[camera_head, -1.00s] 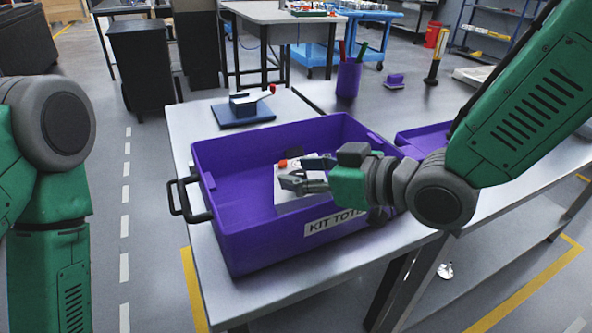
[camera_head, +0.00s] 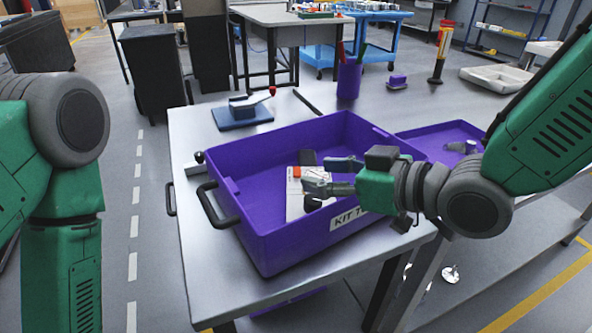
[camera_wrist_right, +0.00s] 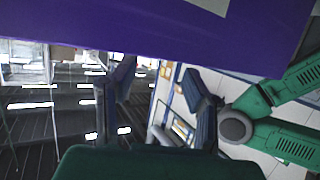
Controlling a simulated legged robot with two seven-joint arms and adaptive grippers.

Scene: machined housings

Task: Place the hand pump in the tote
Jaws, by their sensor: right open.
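The purple kit tote (camera_head: 225,215) stands on the grey table with its label facing front. My right gripper (camera_head: 322,178) is at the tote's front right side, fingers pointing left over its inside. It is open, with nothing between the fingers in the right wrist view (camera_wrist_right: 155,90); a purple wall (camera_wrist_right: 150,30) crosses the top there. I cannot tell for sure which object is the hand pump. My left gripper is out of view.
A dark device with a red-knobbed lever (camera_head: 245,102) sits on a blue plate behind the tote. A purple tray (camera_head: 425,138) with a grey cylindrical part (camera_head: 465,147) is to the right. A purple cup (camera_head: 349,80) stands behind.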

